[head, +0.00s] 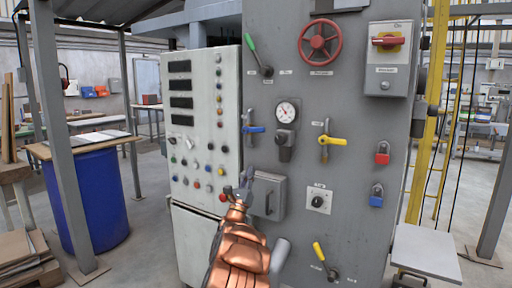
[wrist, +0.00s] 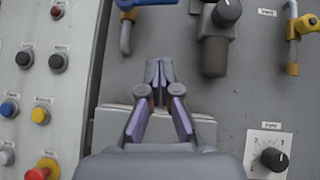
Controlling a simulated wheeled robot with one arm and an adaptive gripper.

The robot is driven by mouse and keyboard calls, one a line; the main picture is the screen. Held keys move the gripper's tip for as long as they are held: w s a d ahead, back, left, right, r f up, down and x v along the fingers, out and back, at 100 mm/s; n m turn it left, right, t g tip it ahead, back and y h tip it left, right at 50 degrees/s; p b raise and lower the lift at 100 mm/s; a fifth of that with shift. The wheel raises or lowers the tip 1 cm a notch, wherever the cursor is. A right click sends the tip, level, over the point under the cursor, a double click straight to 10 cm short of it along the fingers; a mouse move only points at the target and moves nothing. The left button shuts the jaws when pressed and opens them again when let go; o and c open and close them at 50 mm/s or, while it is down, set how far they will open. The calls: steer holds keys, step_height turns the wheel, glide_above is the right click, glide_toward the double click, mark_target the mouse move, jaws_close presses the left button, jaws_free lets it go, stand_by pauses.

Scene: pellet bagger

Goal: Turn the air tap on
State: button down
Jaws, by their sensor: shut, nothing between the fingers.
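Two lever taps are on the grey panel; their labels are too small to read, so I cannot tell which is the air tap. One has a blue handle (head: 254,129), lying about level across its pipe; it also shows at the top of the wrist view (wrist: 150,3), partly cut off. The other has a yellow handle (head: 333,141), also about level, and shows at the right edge of the wrist view (wrist: 307,23). My gripper (head: 247,176) is shut and empty, in front of the panel below the blue tap. In the wrist view its fingertips (wrist: 158,66) point up towards that tap, apart from it.
A pressure gauge (head: 287,112) sits between the taps, with a dark-knobbed regulator (wrist: 227,12) below. A grey box (head: 268,197) is behind my gripper. A button cabinet (head: 200,125) stands left. A red handwheel (head: 320,42), green lever (head: 252,52) and padlocks (head: 382,153) are around.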

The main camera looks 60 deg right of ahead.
mark_target(253, 130)
steer(key=a+r+p+x, duration=0.2)
steer(key=p+x, duration=0.1)
steer(key=x, duration=0.9)
steer(key=shift+d+r+g, duration=0.3)
steer(key=shift+s+n+t+b, duration=0.15)
steer(key=shift+n+t+b, duration=0.25)
steer(key=shift+t+b, duration=0.15)
